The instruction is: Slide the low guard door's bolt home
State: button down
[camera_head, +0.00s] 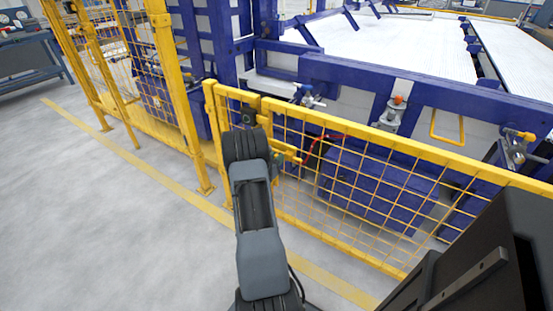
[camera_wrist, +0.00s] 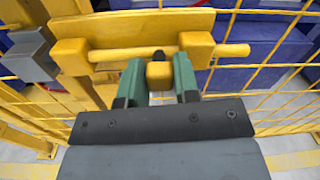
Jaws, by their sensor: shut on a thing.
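The low guard door (camera_head: 371,138) is a yellow frame with mesh, standing in front of blue machinery. In the wrist view, its yellow bolt (camera_wrist: 130,54) lies level across a yellow backing plate (camera_wrist: 135,27), passing through two yellow guide blocks. The rod sticks out well past the right guide. A grey block (camera_wrist: 32,58) stands left of the left guide; I cannot tell whether the bolt's tip enters it. My gripper (camera_wrist: 160,83) has green fingers closed on the bolt's square yellow knob (camera_wrist: 160,74). In the head view my wrist hides the fingers, and part of the bolt (camera_head: 290,157) shows beside it.
A taller yellow mesh fence (camera_head: 180,90) stands at the left of the door. Blue machinery (camera_head: 380,180) lies behind the mesh. A yellow floor line (camera_head: 130,153) runs along the fence. Open grey floor (camera_head: 90,220) lies at the left.

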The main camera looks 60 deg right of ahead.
jog(key=w+b, duration=0.2)
jog(key=w, duration=0.3)
jog(key=shift+w+f, duration=0.1)
jog(key=shift+w, duration=0.35)
jog(key=shift+r, duration=0.2)
jog(key=c, duration=0.9)
grip_release()
jog(key=shift+w, duration=0.15)
jog(key=shift+o, duration=0.3)
jog(key=shift+f, duration=0.1)
jog(key=a+p, duration=0.2)
jog(key=a, duration=1.1)
jog(key=shift+w+a, duration=0.15)
jog(key=shift+a, duration=0.25)
